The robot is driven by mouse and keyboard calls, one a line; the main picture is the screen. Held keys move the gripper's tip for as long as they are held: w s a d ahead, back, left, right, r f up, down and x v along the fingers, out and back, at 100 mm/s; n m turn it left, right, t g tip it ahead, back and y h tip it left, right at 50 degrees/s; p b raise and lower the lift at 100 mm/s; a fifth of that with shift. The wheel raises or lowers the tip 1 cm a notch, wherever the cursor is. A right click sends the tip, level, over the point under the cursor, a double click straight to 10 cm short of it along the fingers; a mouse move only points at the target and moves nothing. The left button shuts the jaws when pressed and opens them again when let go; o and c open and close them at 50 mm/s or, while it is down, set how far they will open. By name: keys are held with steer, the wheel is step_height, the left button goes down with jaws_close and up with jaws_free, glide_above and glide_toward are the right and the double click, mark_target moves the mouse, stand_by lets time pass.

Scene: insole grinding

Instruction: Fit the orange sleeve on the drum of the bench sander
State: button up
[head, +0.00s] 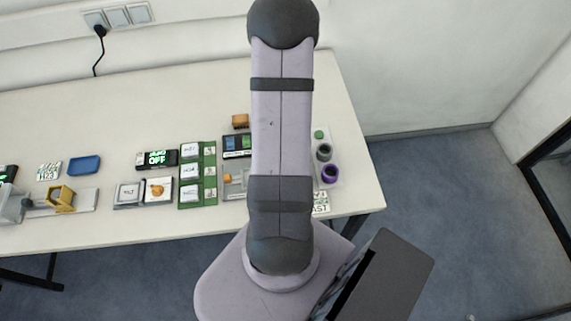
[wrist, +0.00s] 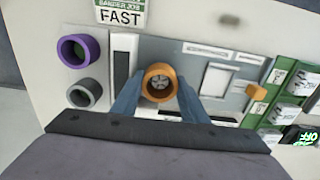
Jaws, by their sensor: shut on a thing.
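The orange sleeve (wrist: 158,82) sits between the two blue-grey fingers of my gripper (wrist: 159,92) in the wrist view. My gripper is shut on it. The sleeve's open end faces the camera, and a grey spoked drum face (wrist: 158,83) shows through its bore. I cannot tell from this angle whether the sleeve is around the drum or above it. The bench sander's grey base plate (wrist: 200,52) lies below and around my gripper. In the head view my arm hides the gripper, the sleeve and most of the sander.
A purple sleeve (wrist: 71,50) and a grey sleeve (wrist: 83,93) stand left of the sander in the wrist view. A FAST card (wrist: 121,15) lies beyond. Green trays with white blocks (head: 210,170) and a lit display (head: 157,158) are left of my arm in the head view.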

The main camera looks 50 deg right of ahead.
steer(key=shift+f+b, duration=0.45)
steer(key=shift+f, duration=0.35)
stand_by(0.5)
steer(key=o, duration=1)
steer(key=shift+o, duration=0.5)
steer(key=shift+w, duration=0.1)
steer(key=shift+c, duration=0.3)
steer(key=shift+r, duration=0.1)
steer(key=shift+d+r+p, duration=0.15)
steer(key=shift+r+p, duration=1.7)
steer(key=shift+r, duration=0.2)
steer(key=shift+o, duration=0.6)
steer(key=shift+r+p, duration=0.7)
steer(key=shift+r, duration=0.05)
steer(key=shift+r+p, duration=1.45)
steer(key=shift+r, duration=0.2)
